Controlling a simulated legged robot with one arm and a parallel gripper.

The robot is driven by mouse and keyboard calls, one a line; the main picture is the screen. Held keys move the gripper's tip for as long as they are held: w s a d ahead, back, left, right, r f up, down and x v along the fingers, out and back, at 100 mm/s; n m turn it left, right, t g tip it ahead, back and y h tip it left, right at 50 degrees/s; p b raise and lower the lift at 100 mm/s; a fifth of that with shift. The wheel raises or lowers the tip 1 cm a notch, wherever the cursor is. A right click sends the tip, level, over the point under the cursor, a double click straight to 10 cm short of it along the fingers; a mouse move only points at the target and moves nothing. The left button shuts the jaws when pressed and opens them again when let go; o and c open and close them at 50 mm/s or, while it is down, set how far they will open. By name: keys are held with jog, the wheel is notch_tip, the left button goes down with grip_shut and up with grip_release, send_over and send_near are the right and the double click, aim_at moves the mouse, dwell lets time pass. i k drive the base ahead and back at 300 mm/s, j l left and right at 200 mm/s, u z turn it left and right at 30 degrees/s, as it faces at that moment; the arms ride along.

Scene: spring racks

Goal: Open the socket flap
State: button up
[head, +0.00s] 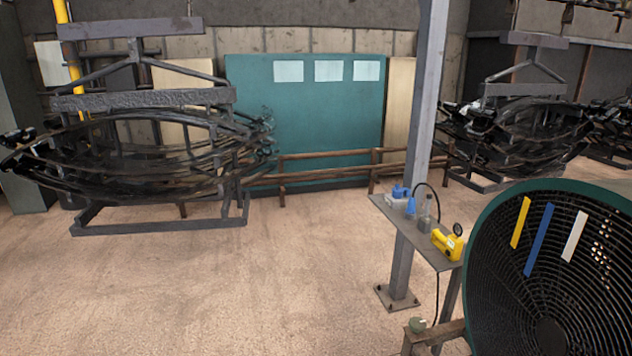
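A small blue and pale grey fitting (398,195) sits at the far end of a narrow grey table (400,227), beside a steel post. It looks like a socket with a blue cover, but it is too small to tell whether a flap is open or shut. A dark cable (437,197) arches up near it and runs down past the table. My gripper is not in view.
The table also holds a blue item (410,207), a clear bottle (425,216) and a yellow device with a gauge (448,243). A steel post (418,140) stands beside it. A large round fan (550,270) blocks the lower right. Spring racks (165,226) stand behind; left floor is clear.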

aim_at(397, 188)
jog(key=i+u, duration=0.15)
jog(key=i, duration=1.7)
jog(key=i+j+z, duration=0.1)
jog(key=i+z, duration=0.25)
jog(key=i, duration=0.15)
jog(key=i+j+z, duration=0.3)
jog(key=i, duration=0.2)
jog(key=i+j+z, duration=0.35)
jog(key=i, duration=0.15)
